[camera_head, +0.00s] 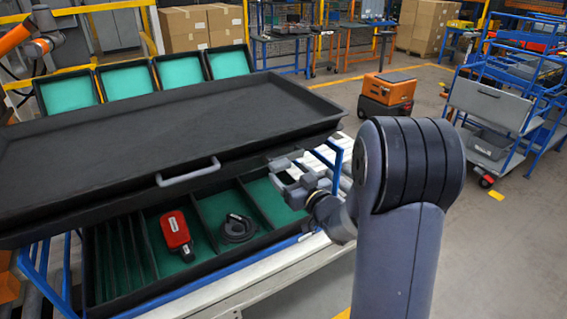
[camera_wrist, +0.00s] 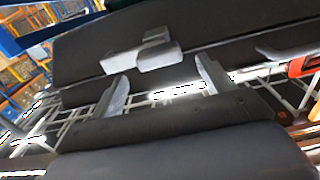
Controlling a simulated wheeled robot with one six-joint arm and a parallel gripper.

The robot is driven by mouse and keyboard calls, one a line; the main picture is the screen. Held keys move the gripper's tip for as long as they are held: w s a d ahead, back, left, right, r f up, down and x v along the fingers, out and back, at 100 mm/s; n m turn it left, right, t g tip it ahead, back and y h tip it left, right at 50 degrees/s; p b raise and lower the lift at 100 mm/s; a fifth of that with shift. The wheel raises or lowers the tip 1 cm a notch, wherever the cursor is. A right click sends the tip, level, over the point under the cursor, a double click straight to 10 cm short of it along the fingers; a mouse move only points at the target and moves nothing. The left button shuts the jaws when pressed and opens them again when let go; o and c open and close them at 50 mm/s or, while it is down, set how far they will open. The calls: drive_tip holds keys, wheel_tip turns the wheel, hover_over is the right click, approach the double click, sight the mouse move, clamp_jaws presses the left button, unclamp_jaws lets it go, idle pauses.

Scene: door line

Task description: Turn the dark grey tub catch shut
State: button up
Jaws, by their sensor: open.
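The dark grey tub's wide black upper part (camera_head: 150,130) has a light grey handle (camera_head: 188,173) on its front and sits above open compartments lined in green. A grey catch (camera_head: 279,163) is at its right front corner. In the wrist view the catch (camera_wrist: 150,52) is a stepped grey block on the dark tub wall. My gripper (camera_head: 288,182) is beside that corner, just in front of the catch. In the wrist view its two fingers (camera_wrist: 163,85) are spread apart with nothing between them, and the catch is ahead of them. I cannot tell whether they touch it.
Below, the compartments hold a red device (camera_head: 175,234) and a black coil (camera_head: 239,229). Green-lined trays (camera_head: 180,70) stand behind the tub. A blue frame and pale rails lie under and right of it. An orange cart (camera_head: 389,90) is farther back, with free floor around it.

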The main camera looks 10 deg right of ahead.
sight(283, 167)
drive_tip(key=shift+p+x, duration=0.45)
drive_tip(key=shift+x, duration=1.65)
drive_tip(key=shift+c, duration=0.2)
drive_tip(key=c, duration=1.3)
